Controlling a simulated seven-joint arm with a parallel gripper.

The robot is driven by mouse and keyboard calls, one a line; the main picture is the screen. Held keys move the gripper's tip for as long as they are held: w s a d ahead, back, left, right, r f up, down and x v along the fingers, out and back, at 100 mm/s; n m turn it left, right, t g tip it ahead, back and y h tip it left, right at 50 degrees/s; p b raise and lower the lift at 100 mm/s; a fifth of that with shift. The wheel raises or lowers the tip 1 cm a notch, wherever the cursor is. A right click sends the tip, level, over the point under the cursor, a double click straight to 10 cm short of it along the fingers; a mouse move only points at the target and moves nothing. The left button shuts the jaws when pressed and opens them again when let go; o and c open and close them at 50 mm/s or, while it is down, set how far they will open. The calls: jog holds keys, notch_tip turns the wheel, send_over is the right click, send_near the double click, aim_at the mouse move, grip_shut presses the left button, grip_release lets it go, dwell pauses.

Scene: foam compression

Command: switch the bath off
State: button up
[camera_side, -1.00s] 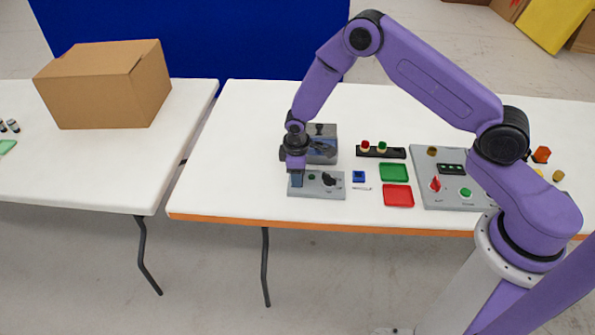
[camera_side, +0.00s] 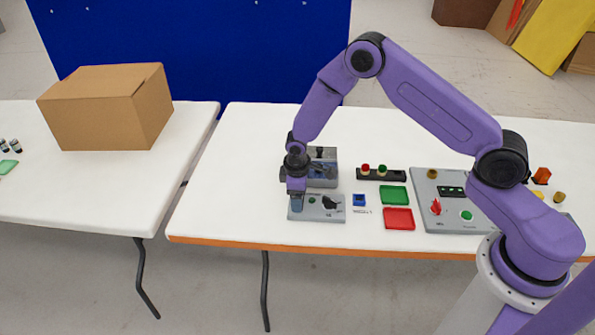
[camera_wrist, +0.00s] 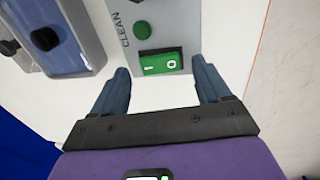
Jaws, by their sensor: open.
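The bath is a grey box (camera_side: 322,181) with a blue basin; it also shows at upper left in the wrist view (camera_wrist: 90,20). In front of it is a grey control panel (camera_side: 318,216) with a green round button (camera_wrist: 141,30) and the word CLEAN. A green rocker switch (camera_wrist: 160,62), marked I and O, sits at the panel's near end; which side is pressed I cannot tell. My gripper (camera_wrist: 162,78) is open and empty, its two fingers apart on either side of the switch's end of the panel. In the side view my gripper (camera_side: 297,205) hides the switch.
A black knob (camera_side: 331,203) stands on the panel's right part. To the right are a small blue block (camera_side: 359,200), a green tray (camera_side: 393,195), a red tray (camera_side: 399,218) and a larger grey panel (camera_side: 425,212). The white table's front left is clear.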

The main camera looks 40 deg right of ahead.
notch_tip(320, 180, up, 16)
jog(key=s+a, duration=0.2)
jog(key=shift+s, duration=0.1)
dwell(0.4)
jog(key=s+a+r+n+y, duration=0.1)
jog(key=s+r, duration=0.3)
jog(key=s, duration=0.4)
jog(key=s+a+r+n, duration=0.1)
jog(key=s+r, duration=0.2)
jog(key=s, duration=0.5)
jog(key=s+d+r, duration=0.1)
jog(key=s+d, duration=0.2)
jog(key=s, duration=0.6)
jog(key=s+d+r+n+g, duration=0.1)
jog(key=s+d, duration=0.2)
jog(key=s, duration=0.6)
jog(key=shift+d+n+y, duration=0.15)
jog(key=shift+n+y, duration=0.15)
jog(key=shift+y, duration=0.1)
